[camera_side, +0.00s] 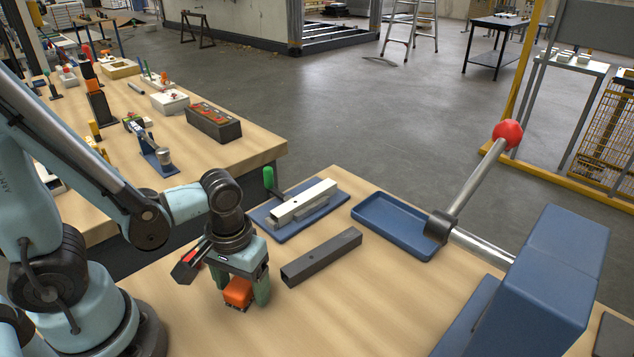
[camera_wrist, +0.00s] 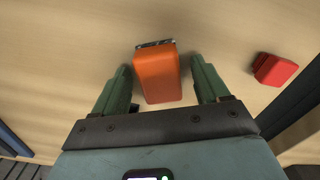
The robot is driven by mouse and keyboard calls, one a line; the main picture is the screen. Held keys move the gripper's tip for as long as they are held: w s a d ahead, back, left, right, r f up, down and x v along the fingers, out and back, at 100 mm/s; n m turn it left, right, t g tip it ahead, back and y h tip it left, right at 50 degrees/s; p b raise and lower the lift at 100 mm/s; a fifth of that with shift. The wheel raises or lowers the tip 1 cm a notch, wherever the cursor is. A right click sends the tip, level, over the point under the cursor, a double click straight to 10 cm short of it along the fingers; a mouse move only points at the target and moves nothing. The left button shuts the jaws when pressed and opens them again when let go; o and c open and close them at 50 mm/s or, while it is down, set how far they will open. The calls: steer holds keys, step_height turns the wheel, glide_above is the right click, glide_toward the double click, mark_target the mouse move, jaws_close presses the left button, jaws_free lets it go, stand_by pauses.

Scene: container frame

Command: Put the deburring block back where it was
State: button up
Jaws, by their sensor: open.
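The orange block, which I take for the deburring block (camera_side: 238,291), is low at the table top under my gripper (camera_side: 243,288) in the side view. In the wrist view, the orange block (camera_wrist: 158,77) has a dark, metallic strip at its far end. My gripper (camera_wrist: 165,82) is open, with one green finger on each side of the block. A gap shows between the block and each finger, so it is not clamped. The side view partly hides the block behind a finger.
A red block (camera_wrist: 274,69) lies right of the gripper in the wrist view. In the side view, a dark square tube (camera_side: 322,258) lies close by. Behind are a blue plate with a pale tube (camera_side: 303,202) and an empty blue tray (camera_side: 392,226). A lever with red knob (camera_side: 507,134) rises at right.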

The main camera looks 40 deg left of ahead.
mark_target(241, 282)
steer(key=shift+r, duration=6)
steer(key=w+a+r+m+t, duration=0.1)
steer(key=w+a+m+t, duration=0.3)
steer(key=w+t, duration=0.3)
steer(key=shift+w+r+m, duration=0.3)
steer(key=shift+c, duration=0.4)
